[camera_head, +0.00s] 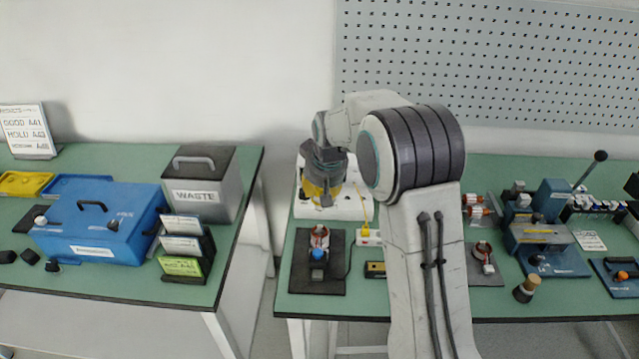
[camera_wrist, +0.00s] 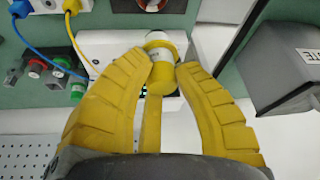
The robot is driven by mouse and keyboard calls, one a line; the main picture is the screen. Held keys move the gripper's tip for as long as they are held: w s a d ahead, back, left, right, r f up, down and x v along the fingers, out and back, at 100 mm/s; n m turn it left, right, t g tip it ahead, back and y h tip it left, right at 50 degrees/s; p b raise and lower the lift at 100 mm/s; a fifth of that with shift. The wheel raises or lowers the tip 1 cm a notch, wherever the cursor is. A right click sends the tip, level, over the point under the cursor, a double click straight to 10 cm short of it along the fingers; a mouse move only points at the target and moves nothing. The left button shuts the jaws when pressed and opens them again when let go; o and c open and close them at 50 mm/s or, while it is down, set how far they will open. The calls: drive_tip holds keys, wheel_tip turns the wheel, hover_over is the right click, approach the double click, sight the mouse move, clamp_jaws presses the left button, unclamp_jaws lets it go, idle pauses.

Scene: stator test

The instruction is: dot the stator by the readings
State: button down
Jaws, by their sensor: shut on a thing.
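My gripper (camera_head: 324,196) is raised over the white tester unit on the right-hand table.
On the left table are a grey WASTE bin (camera_head: 204,184), a blue box (camera_head: 98,225) and a card rack (camera_head: 186,248). A gap separates the tables. A blue lever press (camera_head: 545,230) and a wooden-topped stamp (camera_head: 525,289) stand at right. A yellow cable (camera_wrist: 22,10) runs near the tester.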

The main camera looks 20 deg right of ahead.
drive_tip(key=shift+w, duration=0.15)
drive_tip(key=shift+w+d+f, duration=0.15)
drive_tip(key=shift+f, duration=0.05)
drive_tip(key=shift+f+b, duration=1.55)
drive_tip(key=shift+f, duration=0.6)
drive_tip(key=shift+f+b, duration=0.65)
drive_tip(key=shift+r, duration=0.15)
idle(0.4)
drive_tip(key=shift+r+p, duration=2.25)
drive_tip(key=shift+r, duration=0.65)
